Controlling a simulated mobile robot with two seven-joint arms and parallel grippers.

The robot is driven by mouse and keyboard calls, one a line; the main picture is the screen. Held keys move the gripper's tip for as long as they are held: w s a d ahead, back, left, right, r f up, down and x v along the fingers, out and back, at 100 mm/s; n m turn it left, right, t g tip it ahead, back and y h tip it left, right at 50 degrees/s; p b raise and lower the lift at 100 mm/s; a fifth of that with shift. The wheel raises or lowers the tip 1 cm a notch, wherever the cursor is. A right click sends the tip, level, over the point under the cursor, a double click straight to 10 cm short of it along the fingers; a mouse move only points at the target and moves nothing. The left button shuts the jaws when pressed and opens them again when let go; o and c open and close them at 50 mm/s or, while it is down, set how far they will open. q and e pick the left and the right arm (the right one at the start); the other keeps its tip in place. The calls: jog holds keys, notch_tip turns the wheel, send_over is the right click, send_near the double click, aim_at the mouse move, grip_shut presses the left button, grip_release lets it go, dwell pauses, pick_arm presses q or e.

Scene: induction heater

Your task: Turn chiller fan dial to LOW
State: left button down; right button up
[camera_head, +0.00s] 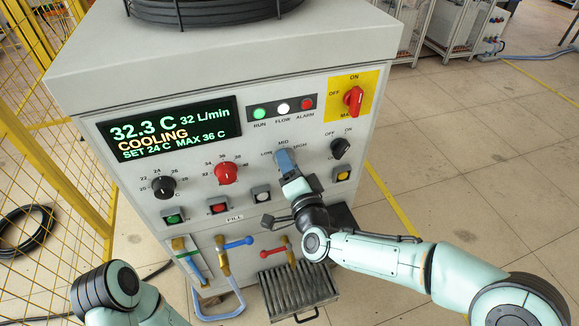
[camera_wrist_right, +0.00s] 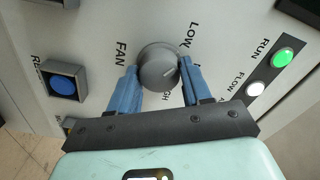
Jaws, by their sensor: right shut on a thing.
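The fan dial (camera_wrist_right: 158,66) is a round grey knob on the chiller's front panel, labelled FAN, with LOW beside it and other labels partly covered. My right gripper (camera_wrist_right: 159,74) has its blue fingers on both sides of the knob and is shut on it. In the head view my right gripper (camera_head: 285,161) covers the dial, between the LOW, MID and HIGH labels. I cannot tell clearly which label the dial's mark faces. My left arm shows at the bottom left of the head view, but its gripper is out of view.
The chiller's display (camera_head: 170,129) reads 32.3 C and COOLING. A black dial (camera_head: 162,187), a red dial (camera_head: 226,173), a black switch (camera_head: 340,148) and a red main switch (camera_head: 353,98) surround the fan dial. A yellow fence (camera_head: 50,150) stands left.

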pick_arm(q)
jog(key=shift+s+f, duration=0.25)
pick_arm(e)
jog(key=shift+r+n, duration=0.25)
jog(key=shift+n, duration=0.15)
pick_arm(q)
jog(key=shift+s, duration=0.1)
pick_arm(e)
jog(key=shift+w, duration=0.1)
jog(key=o, duration=1)
jog(key=shift+o, duration=0.2)
jog(key=shift+w+f, duration=0.1)
jog(key=shift+f, duration=0.05)
pick_arm(q)
jog(key=shift+s+d+r+p, duration=0.3)
jog(key=shift+r+p, duration=0.1)
jog(key=shift+r, duration=0.2)
pick_arm(e)
jog(key=v, duration=1.3)
jog(key=shift+s, duration=0.2)
pick_arm(q)
jog(key=shift+w, duration=0.1)
pick_arm(e)
jog(key=shift+d, duration=0.1)
